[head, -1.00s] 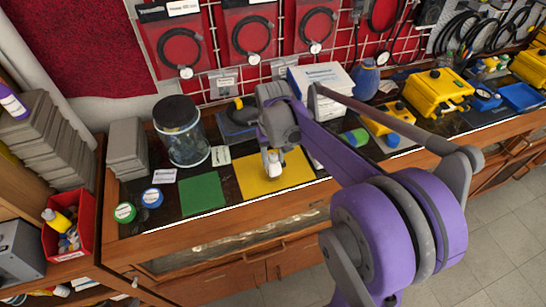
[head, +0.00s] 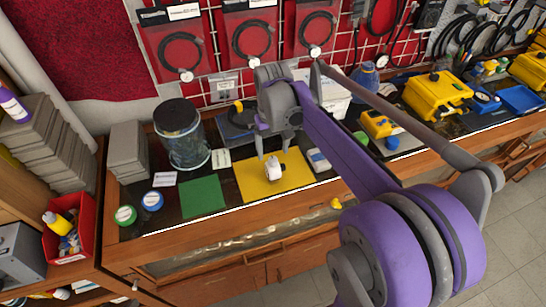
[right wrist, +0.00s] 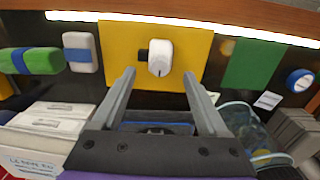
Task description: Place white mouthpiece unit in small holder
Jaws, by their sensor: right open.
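The white mouthpiece unit (head: 275,172) lies on the yellow mat (head: 246,188), with a short black part at its side. It also shows in the right wrist view (right wrist: 160,56), just beyond the fingertips. My right gripper (head: 275,150) is open and empty, above and slightly behind the unit, with its fingers spread apart. In the right wrist view the two fingers of the gripper (right wrist: 158,80) point toward the unit without closing on it. I cannot tell which thing is the small holder. My left gripper is not in view.
A green mat (head: 202,197) lies left of the yellow one. A glass jar (head: 181,140) and grey stacked boxes (head: 126,150) stand behind it. A white-and-blue block (head: 318,160) lies to the right. A dark tray (head: 234,124) is behind. Yellow devices (head: 436,94) stand farther right.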

